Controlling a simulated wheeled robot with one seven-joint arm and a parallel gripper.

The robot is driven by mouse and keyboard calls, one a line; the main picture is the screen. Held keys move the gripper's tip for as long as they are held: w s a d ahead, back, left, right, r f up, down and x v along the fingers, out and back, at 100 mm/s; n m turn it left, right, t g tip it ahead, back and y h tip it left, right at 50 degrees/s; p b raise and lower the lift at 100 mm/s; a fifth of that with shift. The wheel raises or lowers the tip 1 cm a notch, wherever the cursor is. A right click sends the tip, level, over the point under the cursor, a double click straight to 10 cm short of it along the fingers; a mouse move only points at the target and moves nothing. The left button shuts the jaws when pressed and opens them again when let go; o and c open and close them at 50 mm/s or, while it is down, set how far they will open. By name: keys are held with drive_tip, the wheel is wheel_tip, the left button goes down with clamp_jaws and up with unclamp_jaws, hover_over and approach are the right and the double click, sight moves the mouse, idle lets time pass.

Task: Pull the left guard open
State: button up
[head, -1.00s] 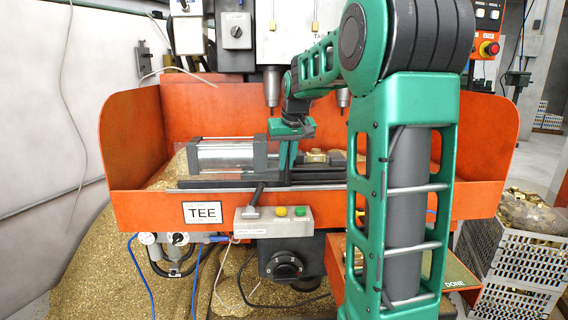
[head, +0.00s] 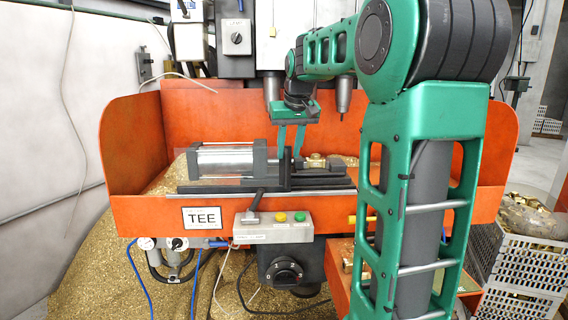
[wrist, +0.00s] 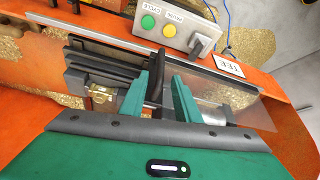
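The left guard (head: 222,172) is a clear sheet in front of the clamping fixture on the orange machine, and it looks closed across it. Its dark upright handle (head: 287,170) stands near the middle of the fixture. In the wrist view the clear guard (wrist: 240,102) slants across the picture and the handle (wrist: 159,72) shows between my fingers. My gripper (head: 291,152) points down over the handle, its two green fingers apart. In the wrist view my gripper (wrist: 164,78) has a finger on either side of the handle; contact is not clear.
A control box (head: 276,226) with yellow and green buttons sits below the guard. Drill spindles (head: 343,96) hang above the fixture. Orange side walls (head: 134,140) bound the tray. A crate of brass parts (head: 525,258) stands at the right.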

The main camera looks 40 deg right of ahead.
drive_tip(key=shift+v, duration=1.95)
drive_tip(key=s+a+f+g, duration=0.1)
drive_tip(key=s+a+f, duration=0.3)
drive_tip(key=s+f, duration=0.4)
drive_tip(key=s+a+f+m+g+y, duration=0.1)
drive_tip(key=s+a+f, duration=0.3)
drive_tip(key=s+f, duration=0.4)
drive_tip(key=s+a+f+g+y, duration=0.1)
drive_tip(key=s+a+f, duration=0.3)
drive_tip(key=s+f, duration=0.4)
drive_tip(key=s+g, duration=0.1)
drive_tip(key=s, duration=0.5)
drive_tip(key=shift+s+a+m, duration=0.3)
drive_tip(key=shift+a, duration=0.05)
drive_tip(key=shift+w+f, duration=0.1)
drive_tip(key=shift+w+f, duration=0.2)
drive_tip(key=shift+w, duration=0.3)
